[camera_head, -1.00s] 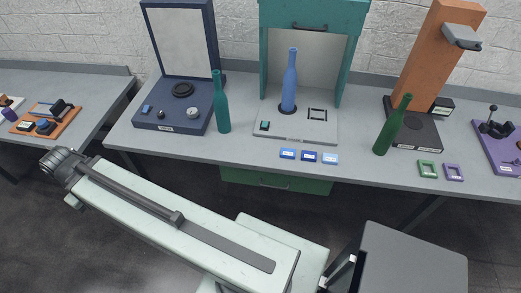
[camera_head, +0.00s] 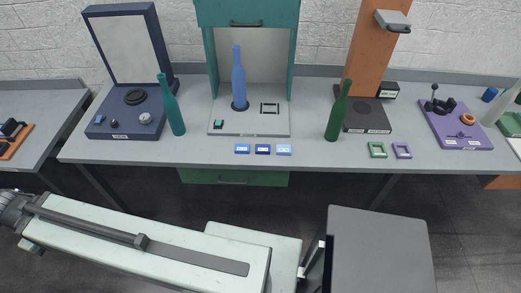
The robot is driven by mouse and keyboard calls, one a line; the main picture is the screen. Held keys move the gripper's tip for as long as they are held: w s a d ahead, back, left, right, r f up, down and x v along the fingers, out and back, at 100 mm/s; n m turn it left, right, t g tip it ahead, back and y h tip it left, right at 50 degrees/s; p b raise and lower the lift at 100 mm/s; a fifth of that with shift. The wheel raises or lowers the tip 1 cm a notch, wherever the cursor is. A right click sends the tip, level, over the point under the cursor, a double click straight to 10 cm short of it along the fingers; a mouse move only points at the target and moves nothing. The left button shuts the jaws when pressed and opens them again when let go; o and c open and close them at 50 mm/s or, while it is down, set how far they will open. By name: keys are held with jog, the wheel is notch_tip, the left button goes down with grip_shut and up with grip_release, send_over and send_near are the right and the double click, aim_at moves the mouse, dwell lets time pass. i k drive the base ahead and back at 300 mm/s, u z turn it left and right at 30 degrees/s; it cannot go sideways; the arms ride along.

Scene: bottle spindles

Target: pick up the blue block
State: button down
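A small plain blue block (camera_head: 490,94) stands near the back of the table at the far right, beside a pale bottle (camera_head: 503,103). Three small flat blue pieces with white labels lie at the table's front edge: a left one (camera_head: 242,148), a darker middle one (camera_head: 263,149) and a lighter right one (camera_head: 284,150). I cannot tell for sure which is the task's block. My arm stretches left across the lower picture, far from all of these. Its dark end is cut by the left edge, and no gripper fingers show.
A blue bottle (camera_head: 238,80) stands in a teal booth. A teal bottle (camera_head: 171,107) and a green bottle (camera_head: 338,113) stand near the front edge. Green (camera_head: 377,150) and purple (camera_head: 402,151) frames lie right of centre. Dark floor is open in front of the table.

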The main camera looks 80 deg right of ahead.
aim_at(281, 149)
jog(key=k, duration=0.9)
jog(key=z, duration=1.65)
jog(key=i, duration=1)
jog(key=k, duration=1)
jog(key=z, duration=0.35)
jog(key=i, duration=0.8)
jog(key=z, duration=0.15)
